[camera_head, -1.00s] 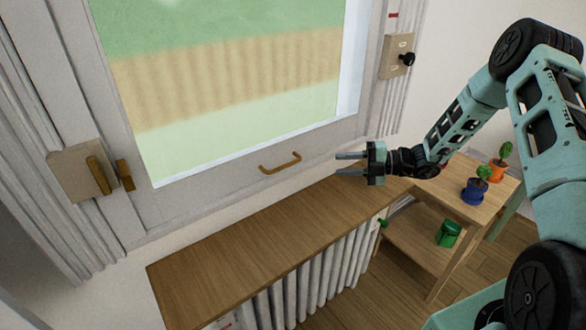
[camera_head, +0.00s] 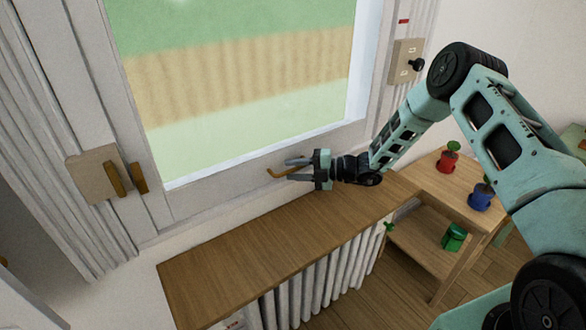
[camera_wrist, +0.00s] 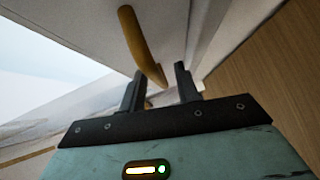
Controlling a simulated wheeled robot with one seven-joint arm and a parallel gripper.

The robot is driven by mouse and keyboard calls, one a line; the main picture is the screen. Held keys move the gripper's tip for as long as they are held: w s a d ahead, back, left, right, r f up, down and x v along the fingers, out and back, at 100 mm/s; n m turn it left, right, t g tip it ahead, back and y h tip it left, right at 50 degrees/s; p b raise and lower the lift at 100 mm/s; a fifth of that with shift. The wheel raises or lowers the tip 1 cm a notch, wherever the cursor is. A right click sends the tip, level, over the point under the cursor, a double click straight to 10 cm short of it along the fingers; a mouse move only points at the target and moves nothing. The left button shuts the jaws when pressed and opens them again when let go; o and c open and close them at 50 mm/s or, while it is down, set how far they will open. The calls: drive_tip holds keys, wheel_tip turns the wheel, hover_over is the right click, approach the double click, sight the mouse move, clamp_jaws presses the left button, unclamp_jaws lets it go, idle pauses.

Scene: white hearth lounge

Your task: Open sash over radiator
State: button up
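The white window sash (camera_head: 215,192) sits in its frame above a wooden shelf over the radiator (camera_head: 318,290), and looks closed. A brass-coloured pull handle (camera_head: 273,173) is on its lower rail. My gripper (camera_head: 289,169) is at this handle, its two fingers apart and pointing left. In the wrist view the handle (camera_wrist: 136,40) curves down to the gap between my open fingertips (camera_wrist: 157,78); I cannot tell whether they touch it. A brass lever (camera_head: 138,178) stands upright at the left edge of the sash.
The wooden shelf (camera_head: 235,265) below is bare. At right, a small wooden table (camera_head: 423,178) holds a red pot (camera_head: 447,163) and a blue pot (camera_head: 480,198), with a green object (camera_head: 454,238) lower down. A plate with a black knob (camera_head: 416,65) is right of the window.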

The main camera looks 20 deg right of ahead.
sight(293, 83)
drive_tip(key=shift+w+a, duration=0.15)
drive_tip(key=shift+a, duration=0.2)
drive_tip(key=shift+c, duration=0.3)
clamp_jaws()
wheel_tip(293, 83, up, 26)
drive_tip(key=p, duration=1.7)
drive_tip(key=shift+f, duration=0.2)
drive_tip(key=shift+o, duration=0.3)
unclamp_jaws()
drive_tip(key=shift+f, duration=0.1)
